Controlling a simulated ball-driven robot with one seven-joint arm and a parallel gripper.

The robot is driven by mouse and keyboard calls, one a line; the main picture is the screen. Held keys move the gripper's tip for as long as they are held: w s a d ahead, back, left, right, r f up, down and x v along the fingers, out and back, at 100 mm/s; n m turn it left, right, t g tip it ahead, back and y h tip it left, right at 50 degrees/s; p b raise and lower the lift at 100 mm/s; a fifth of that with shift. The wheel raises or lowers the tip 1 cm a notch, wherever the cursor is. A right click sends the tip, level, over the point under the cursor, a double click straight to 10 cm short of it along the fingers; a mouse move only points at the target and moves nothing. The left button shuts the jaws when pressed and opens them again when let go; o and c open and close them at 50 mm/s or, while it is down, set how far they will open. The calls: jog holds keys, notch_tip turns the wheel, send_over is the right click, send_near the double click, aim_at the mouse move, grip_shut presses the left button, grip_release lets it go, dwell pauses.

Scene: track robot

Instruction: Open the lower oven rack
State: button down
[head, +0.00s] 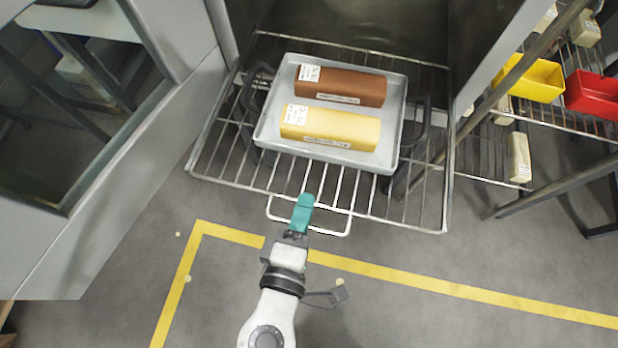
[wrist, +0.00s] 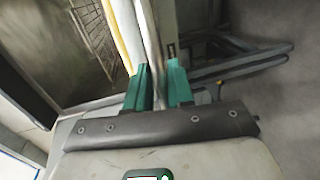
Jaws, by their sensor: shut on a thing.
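A wire oven rack (head: 232,165) is in the head view, reaching out past the oven's side walls. A pale wire handle loop (head: 337,233) is at its front edge. My gripper (head: 304,208) has teal fingers and is at the left part of this loop, in front of the rack. In the wrist view my gripper (wrist: 158,82) is shut with a pale bar (wrist: 149,35) between its fingers, which I take to be the handle. The fingers hide part of the handle. I cannot tell whether a separate lower rack lies beneath.
A grey tray (head: 268,128) on the rack holds a brown block (head: 345,85) and a yellow block (head: 328,125). The oven door (head: 125,150) stands open at the left. A shelf with a yellow bin (head: 538,80) and a red bin (head: 592,92) is at the right. Floor in front is clear.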

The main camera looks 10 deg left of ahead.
jog(key=shift+s+f, duration=0.45)
jog(key=shift+s, duration=0.35)
jog(key=c, duration=1.3)
grip_release()
jog(key=shift+o, duration=0.4)
jog(key=shift+w+r, duration=0.1)
jog(key=shift+r, duration=0.15)
jog(key=s+r+p, duration=0.1)
jog(key=s+r, duration=0.1)
jog(key=s, duration=0.8)
jog(key=shift+s+a, duration=0.2)
jog(key=shift+s, duration=0.05)
